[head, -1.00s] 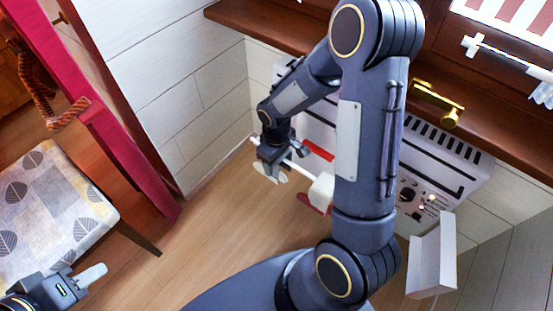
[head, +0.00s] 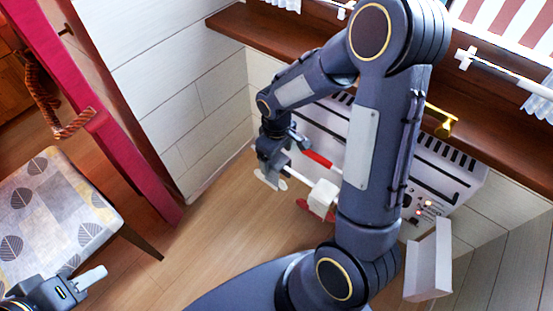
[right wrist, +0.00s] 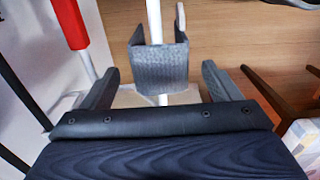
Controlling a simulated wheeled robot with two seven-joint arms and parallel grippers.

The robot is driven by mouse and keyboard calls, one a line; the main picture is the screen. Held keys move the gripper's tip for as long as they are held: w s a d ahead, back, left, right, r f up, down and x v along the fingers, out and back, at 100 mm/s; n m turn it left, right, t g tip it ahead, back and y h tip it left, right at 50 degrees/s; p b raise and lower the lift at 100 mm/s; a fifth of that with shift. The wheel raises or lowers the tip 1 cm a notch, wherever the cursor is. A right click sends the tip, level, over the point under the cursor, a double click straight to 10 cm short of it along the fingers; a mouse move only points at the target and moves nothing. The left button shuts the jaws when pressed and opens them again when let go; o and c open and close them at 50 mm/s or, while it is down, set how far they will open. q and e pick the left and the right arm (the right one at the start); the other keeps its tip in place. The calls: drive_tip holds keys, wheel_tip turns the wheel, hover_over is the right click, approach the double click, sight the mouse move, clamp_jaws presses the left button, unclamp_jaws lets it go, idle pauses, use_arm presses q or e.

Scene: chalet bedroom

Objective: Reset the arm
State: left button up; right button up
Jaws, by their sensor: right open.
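My right arm reaches across the middle of the head view, bent at the elbow. Its gripper (head: 270,178) hangs at the far end of the white-and-black heater (head: 440,172), above the wood floor. In the right wrist view the dark fingers of this gripper (right wrist: 160,88) are spread wide. A dark textured bracket (right wrist: 160,65) and a white rod (right wrist: 153,18) show between or beyond them; I cannot tell whether they touch the fingers. My left gripper (head: 88,280) shows at the lower left of the head view, one pale finger visible, so its opening is unclear.
The heater stands against the wall under a dark wooden sill (head: 300,42), close behind my right arm. A red bar (head: 318,158) and a white block (head: 323,197) are near that gripper. A leaf-patterned chair (head: 60,205) is at left. Floor (head: 215,235) between is clear.

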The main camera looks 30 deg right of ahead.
drive_tip(key=shift+r, duration=0.85)
drive_tip(key=shift+s+r, duration=0.15)
drive_tip(key=shift+r, duration=0.3)
drive_tip(key=s+a+r+m+t+y, duration=0.2)
drive_tip(key=s+r+m+t, duration=0.1)
drive_tip(key=s+r, duration=0.45)
drive_tip(key=s+a+r+m+t+y, duration=0.2)
drive_tip(key=s+r+m+t, duration=0.1)
drive_tip(key=s+r, duration=0.5)
wheel_tip(320, 180, up, 25)
drive_tip(key=s+p, duration=0.1)
drive_tip(key=p, duration=2.5)
drive_tip(key=shift+s, duration=0.2)
drive_tip(key=shift+r, duration=0.1)
drive_tip(key=shift+c, duration=0.2)
